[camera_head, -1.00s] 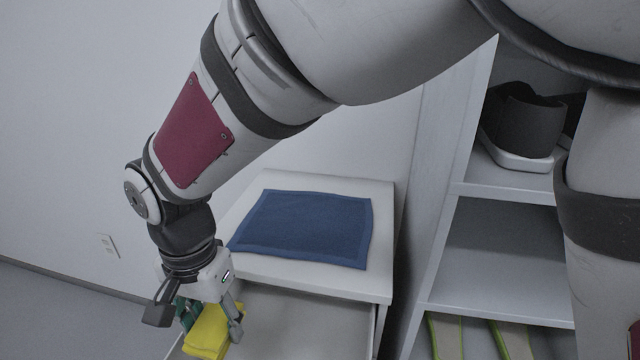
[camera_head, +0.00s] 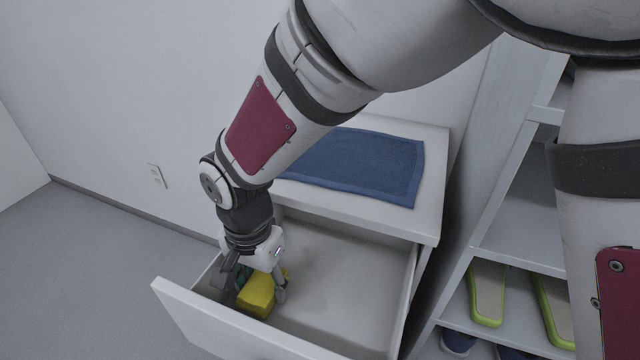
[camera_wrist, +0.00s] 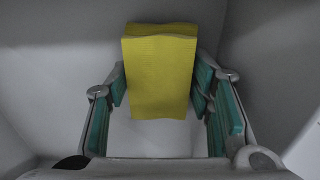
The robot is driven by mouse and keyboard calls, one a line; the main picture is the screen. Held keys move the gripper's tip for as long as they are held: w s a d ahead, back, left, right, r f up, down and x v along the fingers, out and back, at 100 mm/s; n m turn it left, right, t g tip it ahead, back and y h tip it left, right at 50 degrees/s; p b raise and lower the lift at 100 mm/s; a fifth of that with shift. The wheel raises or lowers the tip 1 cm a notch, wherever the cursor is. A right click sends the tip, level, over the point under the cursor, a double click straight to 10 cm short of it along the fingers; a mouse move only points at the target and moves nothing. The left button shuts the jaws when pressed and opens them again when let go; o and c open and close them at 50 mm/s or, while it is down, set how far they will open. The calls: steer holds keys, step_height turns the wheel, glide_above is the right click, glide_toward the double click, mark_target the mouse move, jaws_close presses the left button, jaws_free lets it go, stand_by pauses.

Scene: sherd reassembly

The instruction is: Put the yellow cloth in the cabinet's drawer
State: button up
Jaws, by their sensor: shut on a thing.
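The yellow cloth (camera_head: 257,294) is a folded block held between the fingers of my gripper (camera_head: 262,284). It also shows in the wrist view (camera_wrist: 160,75), with the teal finger pads of my gripper (camera_wrist: 160,95) at its two sides. The cabinet's drawer (camera_head: 345,290) is pulled open, with a pale, bare floor. My gripper points down inside the drawer's outline, near its left front corner. I cannot tell whether the cloth touches the drawer floor. The white cabinet (camera_head: 425,225) stands behind the open drawer.
A blue cloth (camera_head: 365,165) lies flat on the cabinet top. The drawer's front panel (camera_head: 215,330) is a raised edge. The drawer's right part is empty.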

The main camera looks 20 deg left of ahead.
mark_target(261, 284)
steer(key=shift+f, duration=0.15)
steer(key=o, duration=0.8)
steer(key=shift+c, duration=0.2)
step_height(261, 284, up, 12)
steer(key=p, duration=0.4)
steer(key=shift+r, duration=0.2)
